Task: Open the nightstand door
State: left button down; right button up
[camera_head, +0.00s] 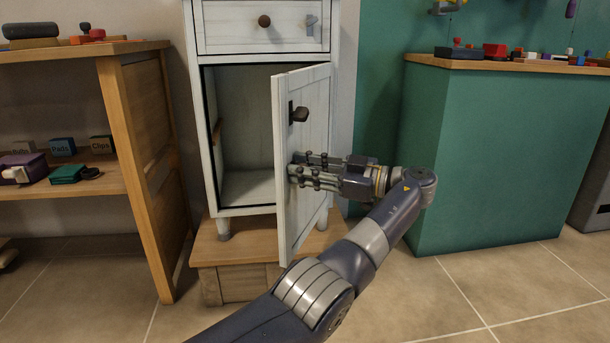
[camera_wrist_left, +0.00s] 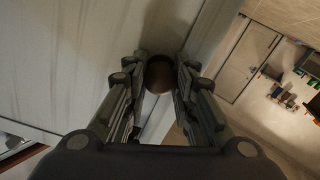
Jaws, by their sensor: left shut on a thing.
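The pale nightstand (camera_head: 199,121) has its door (camera_head: 315,117) standing wide open, swung out from the right side. The dark interior with a pale floor shows on the left of the door. My left gripper (camera_head: 296,171) reaches in from the right against that face, below the handle. In the left wrist view, a round brown knob (camera_wrist_left: 158,76) sits between the fingertips, with the pale door panel (camera_wrist_left: 80,50) beside them. In the head view the fingers hide it. My right gripper is out of view.
A drawer (camera_head: 230,25) with a round knob (camera_head: 264,21) is above the opening. The nightstand stands on a low wooden platform (camera_head: 240,277). A wooden shelf unit (camera_head: 135,130) is at left and a green counter (camera_head: 480,160) at right. Tiled floor is clear in front.

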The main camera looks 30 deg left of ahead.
pick_arm(q)
jog(key=shift+d, duration=0.2)
jog(key=shift+g, duration=0.3)
jog(key=c, duration=1.3)
grip_release()
